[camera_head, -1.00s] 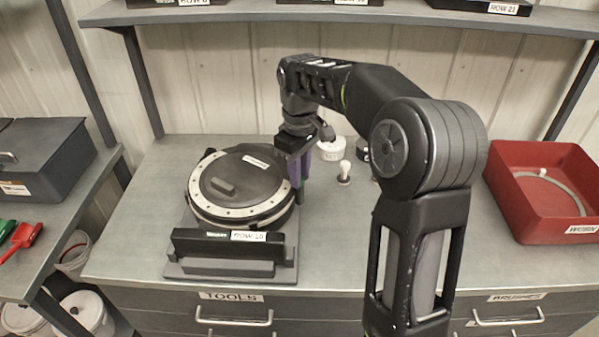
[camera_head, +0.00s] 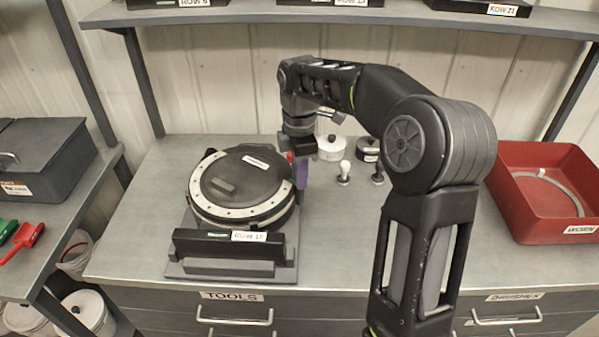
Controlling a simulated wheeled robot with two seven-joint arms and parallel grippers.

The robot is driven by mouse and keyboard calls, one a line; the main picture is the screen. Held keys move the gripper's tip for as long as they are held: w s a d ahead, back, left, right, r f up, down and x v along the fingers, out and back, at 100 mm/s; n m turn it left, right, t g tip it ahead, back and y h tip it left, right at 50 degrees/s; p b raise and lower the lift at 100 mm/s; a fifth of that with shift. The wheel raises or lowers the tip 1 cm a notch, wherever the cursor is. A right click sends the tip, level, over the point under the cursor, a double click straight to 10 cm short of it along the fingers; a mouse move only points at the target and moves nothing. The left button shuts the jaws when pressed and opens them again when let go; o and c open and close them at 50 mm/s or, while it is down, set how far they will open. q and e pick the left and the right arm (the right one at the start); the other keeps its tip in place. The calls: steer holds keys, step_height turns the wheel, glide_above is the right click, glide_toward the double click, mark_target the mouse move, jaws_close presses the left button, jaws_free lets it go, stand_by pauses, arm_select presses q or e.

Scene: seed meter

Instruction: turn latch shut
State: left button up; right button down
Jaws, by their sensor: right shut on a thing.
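The seed meter (camera_head: 238,184) is a round black housing with a pale ring dotted around its rim. My left gripper is not in view.
Two lidded pots (camera_head: 331,148) (camera_head: 368,149) and two small knobbed pieces (camera_head: 344,173) (camera_head: 378,174) stand right of the gripper. A grey case (camera_head: 40,160) is at left. A shelf (camera_head: 330,12) runs above.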

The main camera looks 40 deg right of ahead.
steer(key=n, duration=0.5)
steer(key=shift+n+p, duration=0.3)
steer(key=shift+n, duration=0.1)
steer(key=c, duration=1.3)
jaws_free()
steer(key=shift+o, duration=0.2)
